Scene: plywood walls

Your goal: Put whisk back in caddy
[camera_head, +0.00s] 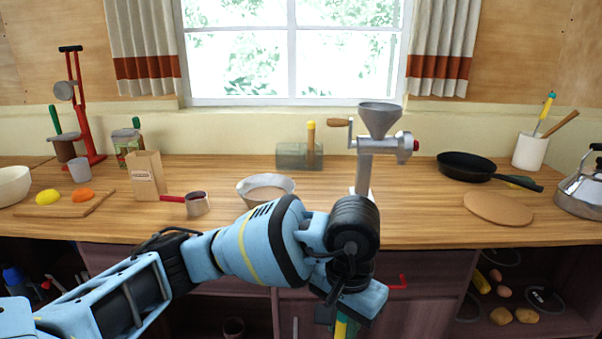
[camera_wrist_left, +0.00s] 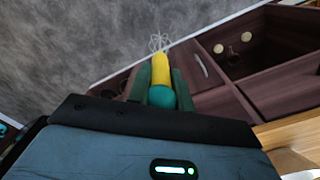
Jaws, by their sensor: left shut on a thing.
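The whisk (camera_wrist_left: 161,71) has a yellow handle with a teal end and thin wire loops at its far tip. My left gripper (camera_wrist_left: 160,88) is shut around its handle, with a green finger on each side. In the head view, the left gripper (camera_head: 338,318) hangs in front of the counter's front edge, and a bit of the whisk (camera_head: 341,327) shows below it at the picture's bottom. The white caddy (camera_head: 529,152) stands upright at the back right of the counter, holding a yellow-and-teal handled tool and a wooden-handled one. My right gripper is not in view.
A black pan (camera_head: 466,166), a round wooden board (camera_head: 498,207) and a kettle (camera_head: 581,190) surround the caddy's front. A grinder (camera_head: 364,160), a bowl (camera_head: 266,189) and a grey-green box (camera_head: 299,156) stand mid-counter. Open shelves lie below right.

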